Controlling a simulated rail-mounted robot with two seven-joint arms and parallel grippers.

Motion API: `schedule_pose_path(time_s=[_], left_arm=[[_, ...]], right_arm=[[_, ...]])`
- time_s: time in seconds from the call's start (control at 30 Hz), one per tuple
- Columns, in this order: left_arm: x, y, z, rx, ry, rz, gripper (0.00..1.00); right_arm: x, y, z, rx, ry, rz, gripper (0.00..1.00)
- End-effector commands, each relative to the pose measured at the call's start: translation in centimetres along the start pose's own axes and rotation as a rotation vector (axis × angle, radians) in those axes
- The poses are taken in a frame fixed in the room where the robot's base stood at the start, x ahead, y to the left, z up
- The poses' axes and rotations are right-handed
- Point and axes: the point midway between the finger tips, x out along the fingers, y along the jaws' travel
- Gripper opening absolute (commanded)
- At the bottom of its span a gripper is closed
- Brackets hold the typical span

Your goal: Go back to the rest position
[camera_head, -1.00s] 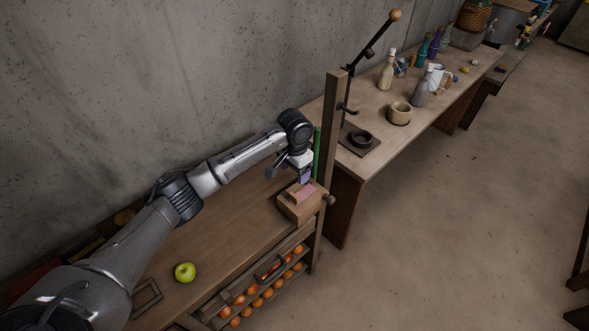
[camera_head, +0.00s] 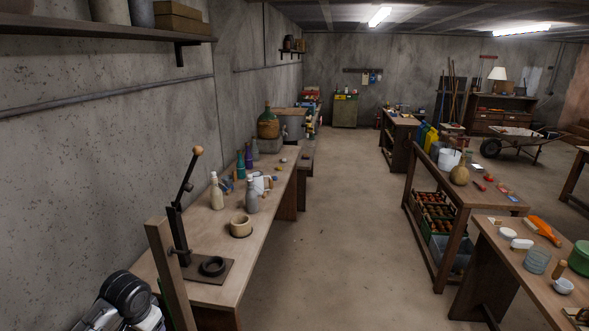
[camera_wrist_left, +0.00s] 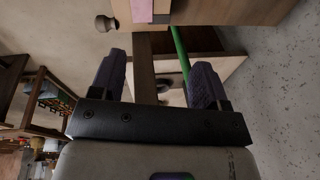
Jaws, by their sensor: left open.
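My left gripper (camera_wrist_left: 157,75) is open in the left wrist view, with two dark fingers apart and nothing held between them. A wooden box (camera_wrist_left: 205,12) with a pink piece (camera_wrist_left: 142,10) on it lies beyond the fingertips at the top of that view. A green rod (camera_wrist_left: 180,48) and a wooden post show beyond the gap between the fingers. In the head view, only part of my left arm shows at the lower left, and its gripper is out of frame. My right gripper is in neither view.
In the head view, a wooden post (camera_head: 168,270) stands beside my arm. Past it, a bench carries a black lever stand (camera_head: 180,232), a wooden cup (camera_head: 241,227) and bottles (camera_head: 217,193). The concrete floor (camera_head: 325,215) between the benches is clear.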

Motion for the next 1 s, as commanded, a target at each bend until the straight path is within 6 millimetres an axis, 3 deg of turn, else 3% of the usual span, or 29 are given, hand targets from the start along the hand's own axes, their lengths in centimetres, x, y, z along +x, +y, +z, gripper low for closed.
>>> schedule_pose_path(time_s=[0.13,0.23,0.3,0.43,0.67,1.0], left_arm=[[-6.1,0.8,-2.9,0.108,0.248,-0.172,0.69],[-10.6,2.4,-4.5,0.156,0.414,-0.252,0.69],[-13.0,4.1,-4.8,0.183,0.519,-0.292,0.69],[-15.3,8.0,-3.4,0.211,0.677,-0.324,0.69],[-14.8,13.6,2.8,0.158,0.807,-0.273,0.69],[-8.3,19.2,15.8,0.006,0.642,-0.075,0.69]], right_arm=[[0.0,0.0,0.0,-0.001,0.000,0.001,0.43],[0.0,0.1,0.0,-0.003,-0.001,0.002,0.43],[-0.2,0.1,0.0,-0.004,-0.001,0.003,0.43],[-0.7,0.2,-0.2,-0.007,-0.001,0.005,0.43],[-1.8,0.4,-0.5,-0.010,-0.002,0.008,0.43],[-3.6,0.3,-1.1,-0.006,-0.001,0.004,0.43]])
